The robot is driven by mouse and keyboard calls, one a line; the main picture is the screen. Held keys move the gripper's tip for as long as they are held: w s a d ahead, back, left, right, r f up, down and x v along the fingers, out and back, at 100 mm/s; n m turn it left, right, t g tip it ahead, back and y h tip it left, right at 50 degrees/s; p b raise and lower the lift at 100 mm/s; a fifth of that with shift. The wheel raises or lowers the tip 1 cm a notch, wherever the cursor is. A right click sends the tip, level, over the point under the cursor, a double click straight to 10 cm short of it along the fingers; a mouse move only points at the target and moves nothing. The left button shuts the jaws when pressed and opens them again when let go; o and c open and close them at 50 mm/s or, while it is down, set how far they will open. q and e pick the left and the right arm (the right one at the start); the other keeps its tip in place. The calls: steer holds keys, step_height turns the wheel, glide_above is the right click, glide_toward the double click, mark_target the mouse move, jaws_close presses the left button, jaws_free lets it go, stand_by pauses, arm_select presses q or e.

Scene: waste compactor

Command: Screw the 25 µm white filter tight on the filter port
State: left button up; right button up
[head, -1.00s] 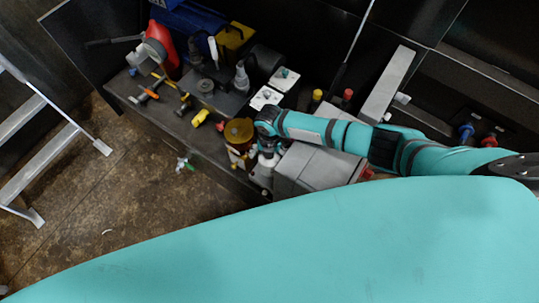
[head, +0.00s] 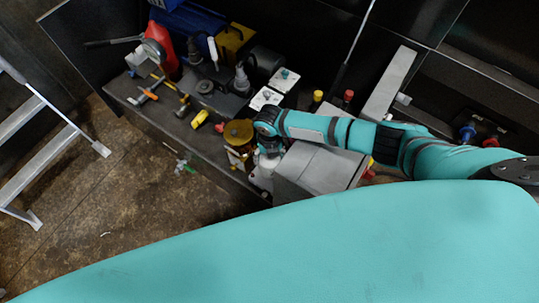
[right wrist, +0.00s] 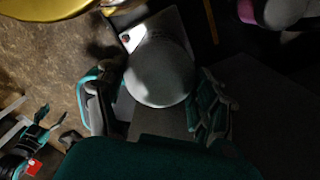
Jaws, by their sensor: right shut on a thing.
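My right gripper (head: 268,147) reaches in from the right over the front edge of the bench. In the right wrist view its two fingers (right wrist: 155,103) stand on either side of a round, pale white-grey top, the white filter (right wrist: 160,72), and are shut on it. The white filter also shows in the head view (head: 262,178) below the gripper, beside the amber-topped filter housing. The filter port is hidden beneath the filter, so I cannot tell how the thread sits.
The amber-topped housing (head: 238,133) stands close left of my gripper, and a grey box (head: 318,168) close right. A ladder (head: 35,105) stands on the floor at left.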

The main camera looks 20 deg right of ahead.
steer(key=c, duration=0.4)
steer(key=shift+r, duration=0.1)
steer(key=shift+c, duration=0.5)
steer(key=m+p, duration=0.1)
steer(key=m, duration=0.1)
steer(key=shift+r+m, duration=0.1)
steer(key=shift+m, duration=0.3)
steer(key=shift+m+p, duration=0.4)
steer(key=shift+m, duration=0.3)
steer(key=shift+f+m, duration=0.2)
steer(key=shift+m, duration=0.3)
steer(key=shift+r+m+p, duration=0.15)
steer(key=shift+m+p, duration=0.25)
steer(key=shift+m, duration=0.2)
steer(key=m+p, duration=0.1)
steer(key=m, duration=0.1)
steer(key=shift+m, duration=0.9)
